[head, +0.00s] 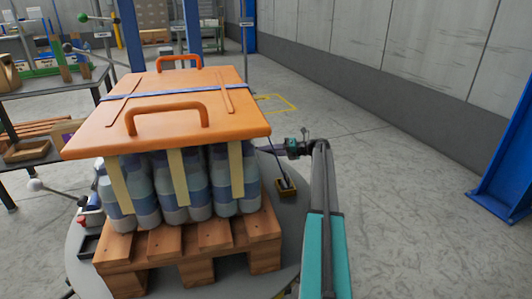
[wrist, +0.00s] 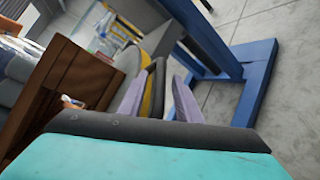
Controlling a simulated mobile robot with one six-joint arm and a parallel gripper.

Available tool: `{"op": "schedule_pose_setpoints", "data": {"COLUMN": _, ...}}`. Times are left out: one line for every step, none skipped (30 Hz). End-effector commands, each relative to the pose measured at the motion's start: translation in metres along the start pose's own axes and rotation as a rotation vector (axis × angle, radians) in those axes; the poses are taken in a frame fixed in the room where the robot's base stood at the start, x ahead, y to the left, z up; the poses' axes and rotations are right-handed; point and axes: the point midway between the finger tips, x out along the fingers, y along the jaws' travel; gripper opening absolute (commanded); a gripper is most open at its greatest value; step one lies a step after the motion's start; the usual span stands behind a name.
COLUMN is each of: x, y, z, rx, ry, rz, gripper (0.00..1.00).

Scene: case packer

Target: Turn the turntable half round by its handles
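The grey turntable (head: 78,262) carries a wooden pallet (head: 190,243) of wrapped bottles under an orange lid. A dark handle rod (head: 281,174) leans up from a yellow base at its right side. My gripper (head: 265,151) points left beside the load, near the rod's upper end. In the wrist view its fingers (wrist: 160,77) stand apart, with a grey and yellow curved edge beyond them. I see nothing clearly held; contact with the rod is unclear.
The orange lid (head: 230,118) has two raised loops and overhangs the bottles. A blue steel post (head: 505,165) stands at the right. A workbench (head: 50,85) with parts is at the back left. The floor (head: 420,200) right of my arm is clear.

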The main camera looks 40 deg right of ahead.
Motion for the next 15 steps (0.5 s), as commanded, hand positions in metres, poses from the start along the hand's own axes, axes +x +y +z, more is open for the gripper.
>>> {"op": "schedule_pose_setpoints", "data": {"x": 0.000, "y": 0.000, "z": 0.000, "rx": 0.000, "ry": -0.001, "rz": 0.000, "gripper": 0.31}}
{"op": "schedule_pose_setpoints", "data": {"x": 0.000, "y": 0.000, "z": 0.000, "rx": 0.000, "ry": -0.001, "rz": 0.000, "gripper": 0.31}}
{"op": "schedule_pose_setpoints", "data": {"x": 0.000, "y": 0.000, "z": 0.001, "rx": 0.000, "ry": -0.001, "rz": 0.000, "gripper": 0.31}}
{"op": "schedule_pose_setpoints", "data": {"x": -0.001, "y": 0.000, "z": 0.001, "rx": 0.000, "ry": -0.001, "rz": 0.000, "gripper": 0.31}}
{"op": "schedule_pose_setpoints", "data": {"x": -0.002, "y": 0.000, "z": 0.001, "rx": 0.000, "ry": -0.002, "rz": 0.000, "gripper": 0.31}}
{"op": "schedule_pose_setpoints", "data": {"x": -0.003, "y": 0.000, "z": 0.001, "rx": 0.000, "ry": -0.002, "rz": 0.000, "gripper": 0.31}}
{"op": "schedule_pose_setpoints", "data": {"x": -0.004, "y": 0.000, "z": 0.001, "rx": 0.000, "ry": -0.002, "rz": 0.000, "gripper": 0.31}}
{"op": "schedule_pose_setpoints", "data": {"x": -0.006, "y": 0.001, "z": 0.001, "rx": 0.000, "ry": -0.002, "rz": -0.001, "gripper": 0.31}}
{"op": "schedule_pose_setpoints", "data": {"x": -0.009, "y": 0.001, "z": 0.001, "rx": 0.000, "ry": -0.003, "rz": -0.001, "gripper": 0.31}}
{"op": "schedule_pose_setpoints", "data": {"x": -0.011, "y": 0.001, "z": 0.002, "rx": 0.000, "ry": -0.003, "rz": -0.001, "gripper": 0.31}}
{"op": "schedule_pose_setpoints", "data": {"x": -0.014, "y": 0.001, "z": 0.002, "rx": 0.000, "ry": -0.003, "rz": -0.001, "gripper": 0.31}}
{"op": "schedule_pose_setpoints", "data": {"x": -0.019, "y": 0.001, "z": 0.002, "rx": 0.000, "ry": -0.003, "rz": -0.001, "gripper": 0.31}}
{"op": "schedule_pose_setpoints", "data": {"x": -0.023, "y": 0.001, "z": 0.002, "rx": 0.000, "ry": -0.003, "rz": -0.001, "gripper": 0.31}}
{"op": "schedule_pose_setpoints", "data": {"x": -0.027, "y": 0.001, "z": 0.002, "rx": 0.001, "ry": -0.003, "rz": -0.001, "gripper": 0.31}}
{"op": "schedule_pose_setpoints", "data": {"x": -0.032, "y": 0.001, "z": 0.002, "rx": 0.001, "ry": -0.003, "rz": -0.001, "gripper": 0.31}}
